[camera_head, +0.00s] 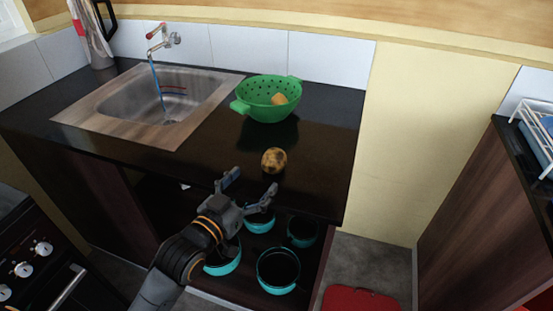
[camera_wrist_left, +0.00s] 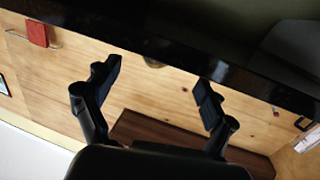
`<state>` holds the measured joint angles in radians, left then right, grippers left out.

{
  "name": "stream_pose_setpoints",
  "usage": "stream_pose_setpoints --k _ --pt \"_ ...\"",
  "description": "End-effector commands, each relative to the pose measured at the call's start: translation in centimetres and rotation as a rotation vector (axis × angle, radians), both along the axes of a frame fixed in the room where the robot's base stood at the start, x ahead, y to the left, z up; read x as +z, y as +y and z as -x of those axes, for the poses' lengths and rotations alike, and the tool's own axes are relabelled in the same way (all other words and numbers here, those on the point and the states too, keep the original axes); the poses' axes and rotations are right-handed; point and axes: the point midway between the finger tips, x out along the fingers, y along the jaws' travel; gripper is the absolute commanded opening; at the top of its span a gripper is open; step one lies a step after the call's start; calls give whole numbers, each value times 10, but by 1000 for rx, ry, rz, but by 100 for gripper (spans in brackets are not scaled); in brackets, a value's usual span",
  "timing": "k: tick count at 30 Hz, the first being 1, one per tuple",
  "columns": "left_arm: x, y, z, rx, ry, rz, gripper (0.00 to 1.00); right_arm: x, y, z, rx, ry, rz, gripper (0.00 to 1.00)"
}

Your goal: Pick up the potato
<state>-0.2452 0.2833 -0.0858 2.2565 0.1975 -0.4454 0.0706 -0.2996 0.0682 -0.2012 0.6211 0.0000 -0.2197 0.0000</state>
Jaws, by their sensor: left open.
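A brown, dark-spotted potato (camera_head: 273,160) lies on the black countertop (camera_head: 215,165) near its front edge, in front of the green colander. My left gripper (camera_head: 250,184) is open and empty, just short of the potato by the counter's front edge. Its fingers are apart and do not touch the potato. The left wrist view shows the two spread fingers (camera_wrist_left: 157,85) with nothing between them. A small brownish shape (camera_wrist_left: 154,62) peeks past a dark edge there; it may be the potato, but I cannot tell. My right gripper is not in view.
A green colander (camera_head: 262,112) holding an orange-yellow item (camera_head: 279,98) stands behind the potato. A sink (camera_head: 160,95) with a tap is at the left. Several teal pots (camera_head: 278,285) sit in an open drawer below the counter edge. The counter around the potato is clear.

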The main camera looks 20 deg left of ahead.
Motion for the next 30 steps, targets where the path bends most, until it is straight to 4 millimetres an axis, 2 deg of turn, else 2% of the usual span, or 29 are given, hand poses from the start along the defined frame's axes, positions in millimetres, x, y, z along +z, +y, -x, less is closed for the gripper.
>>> stream_pose_setpoints --k 3,11,20,29,30 --pt "0 -3 -17 2 -2 0 84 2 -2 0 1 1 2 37" --pt "1 -8 -33 1 -2 0 84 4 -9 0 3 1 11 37" --pt "3 -20 -72 1 -1 0 84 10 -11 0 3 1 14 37" --pt "1 -21 -76 0 1 0 84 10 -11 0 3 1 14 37" --pt "1 -21 -76 0 1 0 75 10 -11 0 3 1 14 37"
